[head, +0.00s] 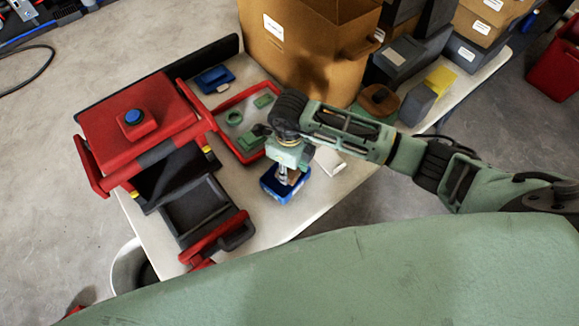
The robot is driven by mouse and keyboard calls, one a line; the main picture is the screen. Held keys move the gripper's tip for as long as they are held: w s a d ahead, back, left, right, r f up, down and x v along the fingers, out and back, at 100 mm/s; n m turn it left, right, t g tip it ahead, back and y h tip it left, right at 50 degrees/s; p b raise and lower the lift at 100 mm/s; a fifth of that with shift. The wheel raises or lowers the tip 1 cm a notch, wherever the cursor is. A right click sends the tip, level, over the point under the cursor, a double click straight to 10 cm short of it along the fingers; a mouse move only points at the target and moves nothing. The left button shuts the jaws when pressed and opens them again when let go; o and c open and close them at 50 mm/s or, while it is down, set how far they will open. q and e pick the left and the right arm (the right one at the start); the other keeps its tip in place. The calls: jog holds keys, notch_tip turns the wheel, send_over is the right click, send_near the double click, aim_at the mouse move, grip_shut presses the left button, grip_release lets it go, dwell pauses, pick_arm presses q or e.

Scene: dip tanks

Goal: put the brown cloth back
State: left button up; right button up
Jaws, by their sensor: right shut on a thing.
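My right gripper (289,177) reaches in from the right and points down over a small blue open-topped container (277,194) on the white table (330,192). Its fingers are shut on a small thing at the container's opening. The fingers and the container walls hide most of that thing, so I cannot tell if it is the brown cloth. No brown cloth shows clearly elsewhere. A brown, dark-centred item (378,100) sits at the back right, too small to identify. My left gripper is not in view.
A red machine with a blue button (134,117) and an open dark drawer (195,208) stands left. A red-rimmed tray (222,105) holds green pieces. A large cardboard box (300,55) and grey bins (400,58) stand behind. The table's front right is clear.

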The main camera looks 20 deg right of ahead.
jog(key=shift+f, duration=0.35)
jog(key=o, duration=1.2)
jog(key=shift+r, duration=0.15)
